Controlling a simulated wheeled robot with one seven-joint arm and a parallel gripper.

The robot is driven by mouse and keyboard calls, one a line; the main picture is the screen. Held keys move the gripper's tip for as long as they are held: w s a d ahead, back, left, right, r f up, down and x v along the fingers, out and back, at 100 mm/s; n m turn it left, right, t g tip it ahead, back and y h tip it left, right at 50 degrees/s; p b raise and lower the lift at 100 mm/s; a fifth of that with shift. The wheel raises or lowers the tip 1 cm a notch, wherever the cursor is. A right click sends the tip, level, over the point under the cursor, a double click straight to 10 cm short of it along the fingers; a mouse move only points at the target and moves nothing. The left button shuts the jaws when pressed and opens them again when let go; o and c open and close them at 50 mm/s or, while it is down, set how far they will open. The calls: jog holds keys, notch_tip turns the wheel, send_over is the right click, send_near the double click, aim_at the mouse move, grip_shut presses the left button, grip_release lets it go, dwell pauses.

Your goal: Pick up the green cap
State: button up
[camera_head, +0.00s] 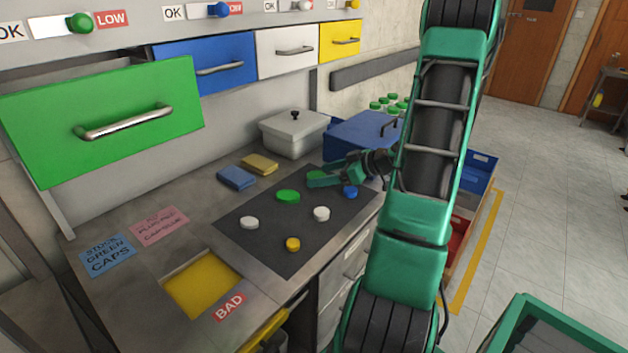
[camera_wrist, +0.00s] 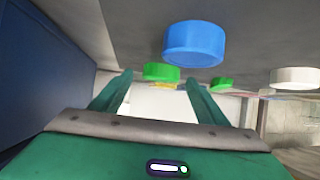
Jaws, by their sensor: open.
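Two green caps lie on the dark mat (camera_head: 262,240). One green cap (camera_head: 288,196) shows whole in the head view; the other green cap (camera_head: 315,174) is partly hidden behind my gripper (camera_head: 316,182). My gripper is open and empty, low over the mat's far part. In the wrist view, a green cap (camera_wrist: 161,72) appears in the gap between my fingertips (camera_wrist: 158,78), apart from them as far as I can see. A second green cap (camera_wrist: 222,82) shows to the right. A blue cap (camera_head: 350,193) is close beside my gripper and looks large in the wrist view (camera_wrist: 195,43).
White caps (camera_head: 249,223) (camera_head: 321,213) and a yellow cap (camera_head: 292,244) lie nearer on the mat. A blue box (camera_head: 355,138) and a lidded grey container (camera_head: 293,134) stand behind. An open green drawer (camera_head: 105,120) juts out at left. The mat's near part has free room.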

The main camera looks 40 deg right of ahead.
jog(key=shift+w+a+f, duration=0.2)
jog(key=shift+w+f, duration=0.05)
jog(key=shift+w, duration=0.2)
jog(key=c, duration=1.1)
